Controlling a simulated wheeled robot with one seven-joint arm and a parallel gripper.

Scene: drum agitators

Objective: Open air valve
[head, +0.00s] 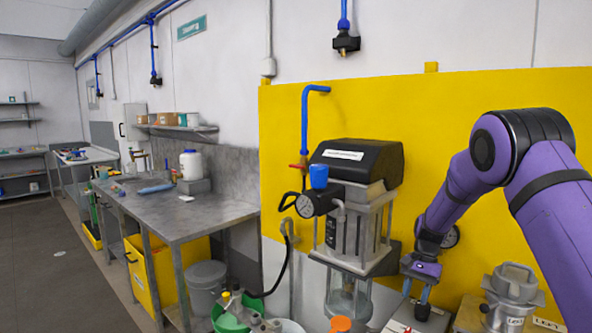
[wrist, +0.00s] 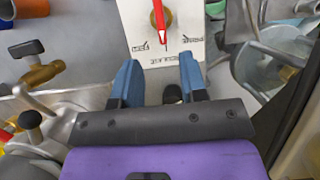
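A red lever (wrist: 161,22) on a brass body sits over a white labelled plate (wrist: 140,40) at the top middle of the wrist view. The lever points down the picture, between two printed labels too blurred to read surely. My gripper (wrist: 160,76) is open and empty, its blue fingers apart just short of the plate's near edge. In the head view my gripper (head: 424,296) hangs low at the right, pointing down over a white plate (head: 400,327). Another red-handled valve (head: 298,166) is on the blue pipe (head: 305,120) on the yellow wall panel.
The black-topped pump (head: 357,162) with a gauge (head: 305,205) stands left of my arm. A metal vessel (head: 513,285) stands to the right. In the wrist view a brass fitting (wrist: 38,72) lies left and a clear container (wrist: 268,62) right. A steel workbench (head: 190,212) is further left.

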